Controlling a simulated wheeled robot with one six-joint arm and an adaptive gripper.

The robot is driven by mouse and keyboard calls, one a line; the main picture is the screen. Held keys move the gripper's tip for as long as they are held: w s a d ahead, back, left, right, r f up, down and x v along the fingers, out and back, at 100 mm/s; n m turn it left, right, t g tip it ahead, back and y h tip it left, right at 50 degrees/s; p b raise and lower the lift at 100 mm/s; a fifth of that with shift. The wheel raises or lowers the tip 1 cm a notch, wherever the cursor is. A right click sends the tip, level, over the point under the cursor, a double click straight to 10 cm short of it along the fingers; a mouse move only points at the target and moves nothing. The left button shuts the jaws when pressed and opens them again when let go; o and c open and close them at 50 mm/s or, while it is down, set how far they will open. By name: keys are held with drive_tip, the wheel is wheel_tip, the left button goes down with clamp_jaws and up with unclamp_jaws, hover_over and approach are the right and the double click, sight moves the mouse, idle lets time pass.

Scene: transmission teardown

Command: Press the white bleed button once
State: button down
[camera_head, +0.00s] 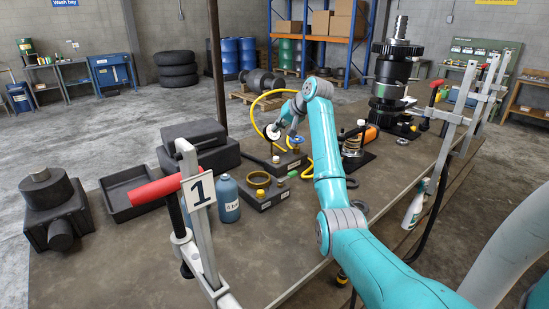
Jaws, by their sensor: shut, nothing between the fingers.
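A small white cap, which looks like the white bleed button (276,159), sits low on a dark block at the middle of the bench, below a white round gauge (271,132). My gripper (279,127) is at the end of the teal arm, above the block and close to the gauge. It is small in the view, and its fingers are shut and empty. The gripper appears above the cap and apart from it. Its exact distance from the cap cannot be told from this view.
A blue handwheel (298,140) stands just right of the gauge. A yellow hose (263,103) loops behind. In front is a block with a brass ring (259,180). A blue bottle (228,198) stands to the left, and a clamp with a red handle (154,189) rises nearer.

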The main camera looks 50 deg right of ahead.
sight(278, 158)
drive_tip(key=shift+f, duration=4.4)
drive_tip(key=shift+f, duration=0.1)
drive_tip(key=shift+f, duration=0.35)
drive_tip(key=shift+f, duration=0.5)
drive_tip(key=shift+r, duration=0.95)
drive_tip(key=shift+r, duration=2.5)
